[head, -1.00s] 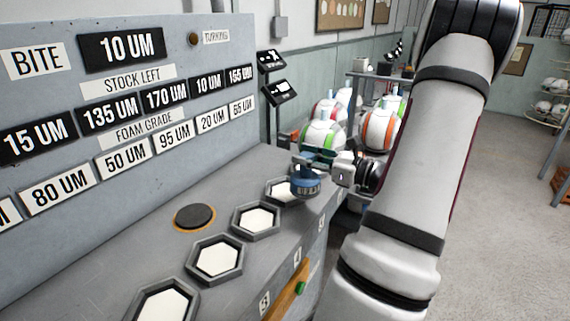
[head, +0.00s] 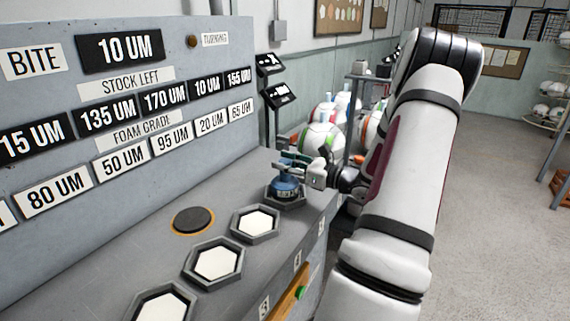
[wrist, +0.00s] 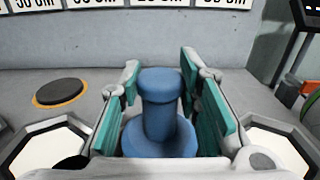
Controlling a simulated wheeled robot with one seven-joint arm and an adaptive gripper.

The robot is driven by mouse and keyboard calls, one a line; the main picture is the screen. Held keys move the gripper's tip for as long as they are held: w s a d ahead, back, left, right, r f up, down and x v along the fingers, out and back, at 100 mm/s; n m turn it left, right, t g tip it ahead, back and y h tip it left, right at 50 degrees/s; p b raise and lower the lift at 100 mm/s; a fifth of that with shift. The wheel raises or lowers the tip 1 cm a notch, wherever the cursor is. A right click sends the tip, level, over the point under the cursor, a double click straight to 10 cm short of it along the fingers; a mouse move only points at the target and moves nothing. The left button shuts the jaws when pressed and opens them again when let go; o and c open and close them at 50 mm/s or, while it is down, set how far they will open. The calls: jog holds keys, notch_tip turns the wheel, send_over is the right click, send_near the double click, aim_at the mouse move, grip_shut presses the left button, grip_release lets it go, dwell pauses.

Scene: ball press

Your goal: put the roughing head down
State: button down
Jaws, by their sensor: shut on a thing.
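Other hexagonal holders with white centres (head: 255,223) line the bench front, and one (wrist: 275,150) shows right of the head in the wrist view. A dark round disc with an orange rim (head: 194,220) lies left. The label panel (head: 120,110) rises behind. Coloured balls (head: 322,138) stand beyond.

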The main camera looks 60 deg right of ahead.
jog(key=shift+r, duration=0.1)
jog(key=c, duration=1.6)
grip_release()
jog(key=shift+f, duration=0.2)
jog(key=o, duration=0.4)
jog(key=shift+r, duration=0.15)
